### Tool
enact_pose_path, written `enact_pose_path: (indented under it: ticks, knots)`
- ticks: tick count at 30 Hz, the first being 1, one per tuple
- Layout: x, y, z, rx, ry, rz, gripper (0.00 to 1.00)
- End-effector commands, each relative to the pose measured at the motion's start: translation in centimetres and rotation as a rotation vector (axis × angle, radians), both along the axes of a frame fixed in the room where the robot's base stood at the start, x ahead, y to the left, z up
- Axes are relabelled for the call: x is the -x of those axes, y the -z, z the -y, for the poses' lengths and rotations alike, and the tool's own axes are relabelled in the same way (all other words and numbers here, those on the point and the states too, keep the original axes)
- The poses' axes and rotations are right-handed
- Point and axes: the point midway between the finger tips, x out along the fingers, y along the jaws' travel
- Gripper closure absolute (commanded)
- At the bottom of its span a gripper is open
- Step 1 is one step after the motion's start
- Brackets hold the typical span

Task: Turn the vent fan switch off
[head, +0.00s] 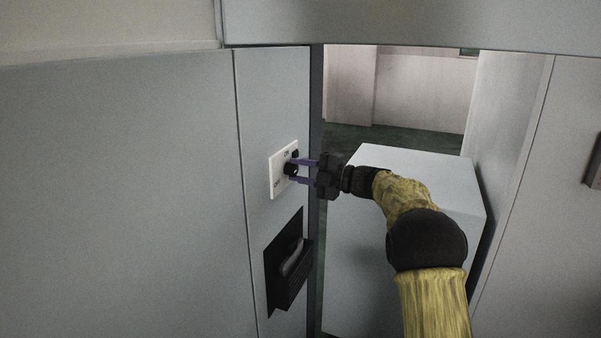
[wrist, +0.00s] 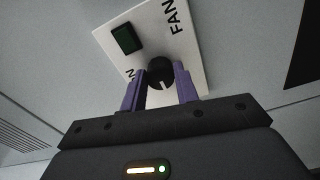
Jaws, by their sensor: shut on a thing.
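The vent fan switch is a white plate (head: 278,178) on the grey wall panel, with a black knob (head: 291,169) and ON and OFF lettering. In the wrist view the plate (wrist: 190,55) carries the word FAN, a dark green rectangular indicator (wrist: 126,39) and the round black knob (wrist: 160,71) with a pale pointer mark. My gripper (head: 297,171) reaches the plate from the right, and its purple fingers are shut on the knob, one on each side. In the wrist view the gripper (wrist: 159,88) hides part of the lettering beside the knob.
Below the plate is a black recessed fixture (head: 284,262) with a grey handle. Right of the panel is an opening with a large pale box (head: 405,165) standing behind my arm. A grey wall (head: 560,200) bounds the right side.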

Motion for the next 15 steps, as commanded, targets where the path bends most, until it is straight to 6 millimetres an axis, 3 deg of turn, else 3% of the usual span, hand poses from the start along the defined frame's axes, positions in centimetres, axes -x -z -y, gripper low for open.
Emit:
enact_pose_path:
  ticks: [2,3,6,15]
  knots:
    - [-0.02,0.22,0.08,0.004,0.000,-0.002,0.93]
    - [-0.02,0.22,0.08,0.004,0.000,-0.002,0.66]
    - [-0.02,0.19,0.07,0.003,0.000,-0.002,0.48]
    - [0.02,0.08,0.12,0.001,0.001,-0.001,0.48]
